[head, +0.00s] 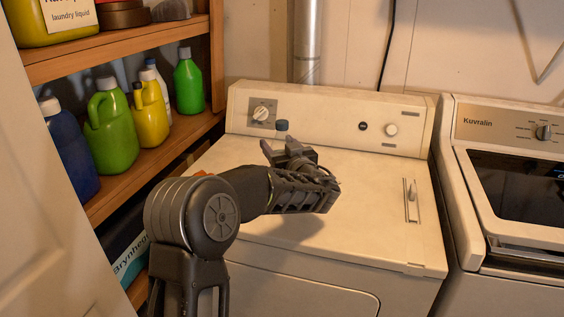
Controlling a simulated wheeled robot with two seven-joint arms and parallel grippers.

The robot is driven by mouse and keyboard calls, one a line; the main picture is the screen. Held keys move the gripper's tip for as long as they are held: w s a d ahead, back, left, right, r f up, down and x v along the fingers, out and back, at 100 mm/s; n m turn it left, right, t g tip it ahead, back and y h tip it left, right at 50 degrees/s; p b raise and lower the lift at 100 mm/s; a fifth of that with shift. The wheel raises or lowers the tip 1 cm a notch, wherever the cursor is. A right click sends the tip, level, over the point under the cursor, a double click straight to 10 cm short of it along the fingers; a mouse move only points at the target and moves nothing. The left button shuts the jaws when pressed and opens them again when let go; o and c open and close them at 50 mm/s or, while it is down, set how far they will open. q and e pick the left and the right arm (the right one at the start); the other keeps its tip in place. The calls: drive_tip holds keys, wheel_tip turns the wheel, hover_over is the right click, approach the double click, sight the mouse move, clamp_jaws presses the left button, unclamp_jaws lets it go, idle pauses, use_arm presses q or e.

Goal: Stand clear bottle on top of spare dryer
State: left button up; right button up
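A small bottle with a blue-grey cap (282,126) shows upright just beyond my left gripper (281,150), above the white dryer's top. This looks like the clear bottle; its lower part is hidden by the gripper. I cannot tell whether it touches the dryer top. The white dryer (345,215) stands in the middle, with a knobbed panel at its back; I take it as the spare dryer. My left gripper is low over its top, its fingers at the bottle; whether they are closed on it is hidden. My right gripper is not in view.
A second machine marked Kuvralin (487,123) stands close at the right. A wooden shelf (160,155) at the left holds a green jug (112,135), a yellow bottle (150,115) and other containers. The dryer top's right half is clear apart from a small latch-like fitting (411,200).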

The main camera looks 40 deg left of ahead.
use_arm(q)
clamp_jaws()
drive_tip(key=shift+r, duration=0.15)
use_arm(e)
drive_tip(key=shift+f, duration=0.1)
